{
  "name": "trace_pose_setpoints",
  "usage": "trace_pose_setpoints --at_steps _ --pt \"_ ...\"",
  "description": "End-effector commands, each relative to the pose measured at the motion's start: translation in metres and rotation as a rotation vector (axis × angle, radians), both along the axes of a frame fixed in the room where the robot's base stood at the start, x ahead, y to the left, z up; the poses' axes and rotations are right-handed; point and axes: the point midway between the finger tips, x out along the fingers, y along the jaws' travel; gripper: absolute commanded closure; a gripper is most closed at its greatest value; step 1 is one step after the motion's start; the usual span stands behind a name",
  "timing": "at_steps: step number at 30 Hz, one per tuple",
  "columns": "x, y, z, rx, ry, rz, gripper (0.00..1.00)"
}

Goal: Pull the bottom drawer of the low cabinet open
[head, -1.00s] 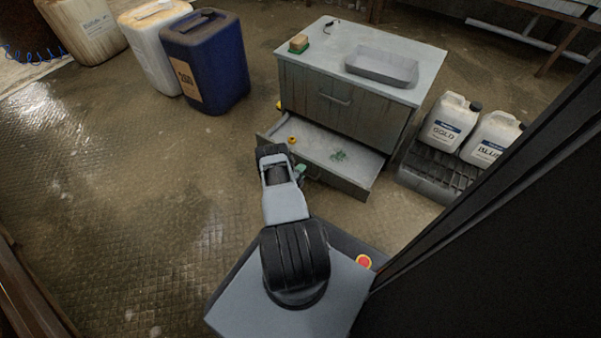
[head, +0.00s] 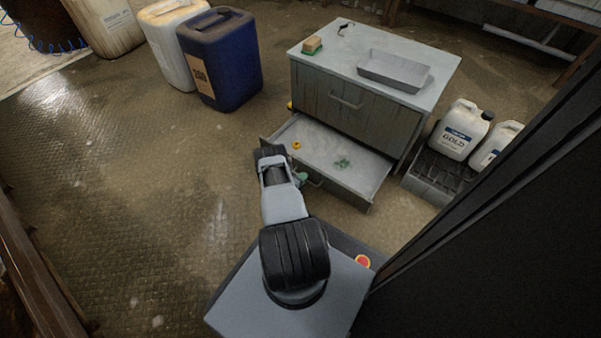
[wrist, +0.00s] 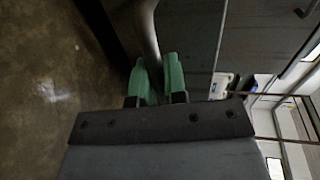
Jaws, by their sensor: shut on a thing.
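The low cabinet (head: 352,108) is grey with a pale top and stands in the middle of the head view. Its bottom drawer (head: 369,183) is pulled out, with its inside showing. A small orange ring (head: 296,145) and a green tangled item (head: 342,163) lie in the drawer. The top drawer, with its bar handle (head: 346,101), is shut. My gripper (wrist: 155,82) has its green fingers closed around a grey bar handle (wrist: 147,35) in the wrist view. In the head view my arm mostly hides the gripper, at the drawer's front.
A grey tray (head: 394,70) and a sponge-like block (head: 313,45) sit on the cabinet top. White jugs (head: 462,131) stand on a dark pallet (head: 433,171) to the right. A blue drum (head: 220,60) and pale containers stand at the back left. The floor at left is clear.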

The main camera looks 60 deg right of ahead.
Motion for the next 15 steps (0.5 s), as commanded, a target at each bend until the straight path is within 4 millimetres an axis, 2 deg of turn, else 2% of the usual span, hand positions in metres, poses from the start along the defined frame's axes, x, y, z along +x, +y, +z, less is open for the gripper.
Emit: trace_pose_setpoints --at_steps 3,7,15 --pt "-0.005 0.020 0.002 0.004 0.002 -0.006 1.00" --pt "-0.006 0.037 0.001 0.003 0.000 -0.007 1.00" --pt "-0.008 0.043 0.000 0.000 0.000 -0.010 1.00"
